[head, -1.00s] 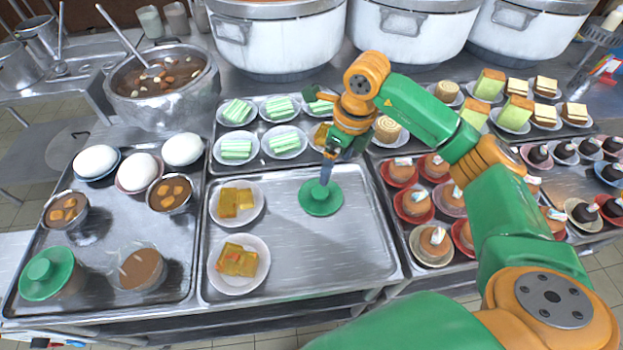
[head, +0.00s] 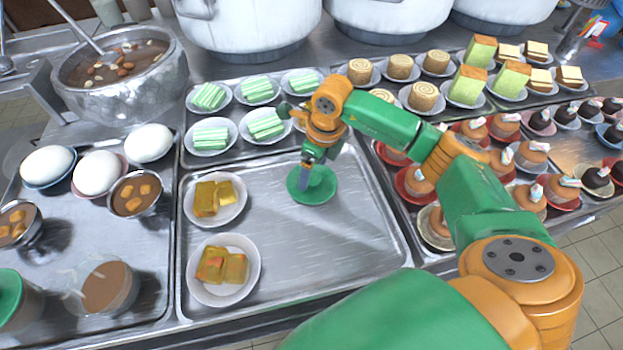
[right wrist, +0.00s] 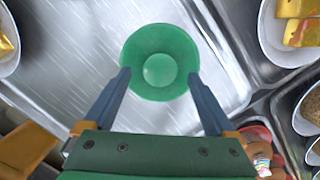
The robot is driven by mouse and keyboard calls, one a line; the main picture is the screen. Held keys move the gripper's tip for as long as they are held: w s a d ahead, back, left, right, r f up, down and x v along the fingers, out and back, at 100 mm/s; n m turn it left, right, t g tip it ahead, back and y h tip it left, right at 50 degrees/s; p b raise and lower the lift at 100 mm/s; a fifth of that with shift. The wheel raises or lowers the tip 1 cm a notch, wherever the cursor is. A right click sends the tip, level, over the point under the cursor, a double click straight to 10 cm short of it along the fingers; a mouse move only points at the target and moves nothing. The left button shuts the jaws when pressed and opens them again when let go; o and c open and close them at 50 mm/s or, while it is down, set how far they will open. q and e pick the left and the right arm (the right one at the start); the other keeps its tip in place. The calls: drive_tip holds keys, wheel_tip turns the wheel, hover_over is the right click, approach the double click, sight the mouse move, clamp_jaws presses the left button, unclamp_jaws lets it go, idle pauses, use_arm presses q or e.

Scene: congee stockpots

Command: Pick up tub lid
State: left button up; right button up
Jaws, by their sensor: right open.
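The green round tub lid (head: 312,187) lies flat on the middle metal tray (head: 330,240), right of two plates of orange-brown cake pieces. It has a round knob at its centre, seen in the right wrist view (right wrist: 160,69). My right gripper (head: 309,170) points down just above the lid and hides part of it. In the right wrist view its two fingers are apart, on either side of the lid's near part, with nothing held. I cannot tell whether a fingertip touches the lid. My left gripper is not in view.
A second green lid (head: 8,297) sits on a tub at the left edge. Plates of cake pieces (head: 223,270) stand left of the lid. Green-striped cakes (head: 210,137) lie behind. Cupcakes (head: 418,182) crowd the right tray. The middle tray's front right is bare.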

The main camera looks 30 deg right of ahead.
sight(312, 181)
drive_tip(key=shift+w+a+f, duration=0.1)
drive_tip(key=shift+w+f, duration=0.05)
drive_tip(key=shift+f, duration=1.1)
drive_tip(key=c, duration=1.4)
